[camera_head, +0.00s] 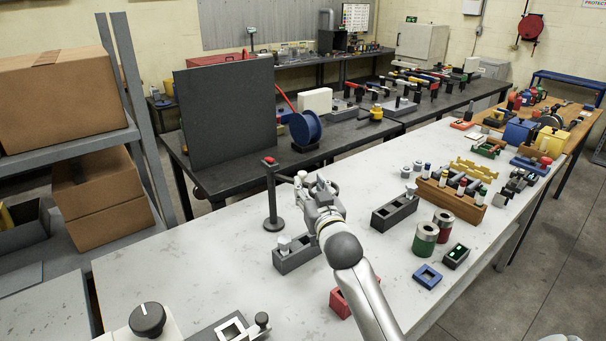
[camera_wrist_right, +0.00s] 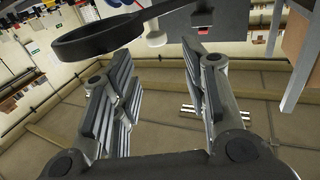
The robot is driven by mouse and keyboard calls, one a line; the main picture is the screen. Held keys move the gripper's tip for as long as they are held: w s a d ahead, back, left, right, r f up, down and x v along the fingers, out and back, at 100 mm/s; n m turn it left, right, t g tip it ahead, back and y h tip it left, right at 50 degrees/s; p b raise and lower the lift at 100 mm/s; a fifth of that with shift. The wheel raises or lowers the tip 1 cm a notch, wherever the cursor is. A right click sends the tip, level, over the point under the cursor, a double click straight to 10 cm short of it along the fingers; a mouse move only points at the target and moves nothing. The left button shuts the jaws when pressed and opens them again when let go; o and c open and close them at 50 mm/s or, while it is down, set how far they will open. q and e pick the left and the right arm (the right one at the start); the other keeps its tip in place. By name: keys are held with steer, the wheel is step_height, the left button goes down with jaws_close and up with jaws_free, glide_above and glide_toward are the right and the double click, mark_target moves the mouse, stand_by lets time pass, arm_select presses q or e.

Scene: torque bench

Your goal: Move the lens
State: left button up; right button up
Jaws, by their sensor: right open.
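The lens appears to be the dark ring (camera_wrist_right: 97,38) with an arm, at the upper left of the right wrist view. A dark stand (camera_head: 272,200) with a red top and a round base stands on the white bench in the head view. The lens is mostly hidden or too small to make out there beside my gripper. My right gripper (camera_head: 314,186) is just right of the stand, above the bench. In the wrist view its fingers (camera_wrist_right: 158,62) are apart with nothing between them, and the ring is near the left fingertip. I cannot tell whether they touch. My left gripper is not in view.
Green and red cylinders (camera_head: 425,238), a blue square frame (camera_head: 428,276) and a red block (camera_head: 340,302) are nearer. A dark upright panel (camera_head: 225,115) stands behind. The bench left of the stand is clear.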

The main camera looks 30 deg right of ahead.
mark_target(303, 175)
steer(key=x, duration=0.3)
steer(key=shift+w+d+f, duration=0.1)
steer(key=shift+w+f, duration=0.05)
steer(key=shift+w, duration=0.15)
steer(key=shift+p+x, duration=0.4)
steer(key=shift+x, duration=0.8)
steer(key=shift+w, duration=0.25)
steer(key=shift+w+d, duration=0.1)
steer(key=shift+w, duration=0.1)
steer(key=shift+s, duration=0.1)
steer(key=shift+c, duration=0.7)
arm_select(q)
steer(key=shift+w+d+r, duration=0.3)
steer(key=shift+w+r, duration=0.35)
arm_select(e)
jaws_close()
